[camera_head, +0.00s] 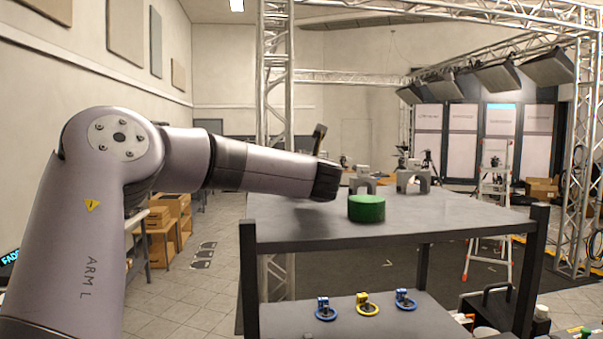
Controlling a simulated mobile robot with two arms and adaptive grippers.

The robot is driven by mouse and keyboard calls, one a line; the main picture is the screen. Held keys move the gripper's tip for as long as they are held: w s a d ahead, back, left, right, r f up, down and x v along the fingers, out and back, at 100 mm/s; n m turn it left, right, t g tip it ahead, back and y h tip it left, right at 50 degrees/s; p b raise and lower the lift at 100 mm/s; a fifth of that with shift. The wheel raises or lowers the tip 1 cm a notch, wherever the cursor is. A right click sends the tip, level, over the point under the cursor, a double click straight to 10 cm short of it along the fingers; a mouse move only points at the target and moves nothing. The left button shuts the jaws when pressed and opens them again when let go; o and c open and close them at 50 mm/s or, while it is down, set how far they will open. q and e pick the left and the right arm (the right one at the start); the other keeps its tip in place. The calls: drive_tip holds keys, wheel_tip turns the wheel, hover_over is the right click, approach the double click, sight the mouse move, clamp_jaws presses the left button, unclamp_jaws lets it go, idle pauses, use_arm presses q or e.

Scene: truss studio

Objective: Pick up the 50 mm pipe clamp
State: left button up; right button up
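I cannot tell for sure which thing is the 50 mm pipe clamp. Small grey metal fittings stand on the grey table top: one arch-shaped (412,183) at the back right, and one (362,182) left of it, just beyond the end of my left arm. My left arm reaches in from the left over the table's left part. Of my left gripper (320,138), only a dark piece shows above the wrist; the wrist hides the rest, so its opening and anything in it are hidden. My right gripper is out of view.
A green cylinder (366,208) stands on the table top (440,218), near the wrist. Below, a shelf (390,325) holds blue (323,309) and yellow (366,304) ring-shaped items. A black post (530,270) rises at the right corner. The table's right part is clear.

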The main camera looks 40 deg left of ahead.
use_arm(q)
drive_tip(key=shift+w+a, duration=0.1)
drive_tip(key=shift+w, duration=0.1)
drive_tip(key=shift+s, duration=0.1)
drive_tip(key=shift+s+r, duration=0.1)
drive_tip(key=shift+s, duration=0.05)
drive_tip(key=shift+c, duration=1.2)
drive_tip(key=c, duration=0.4)
clamp_jaws()
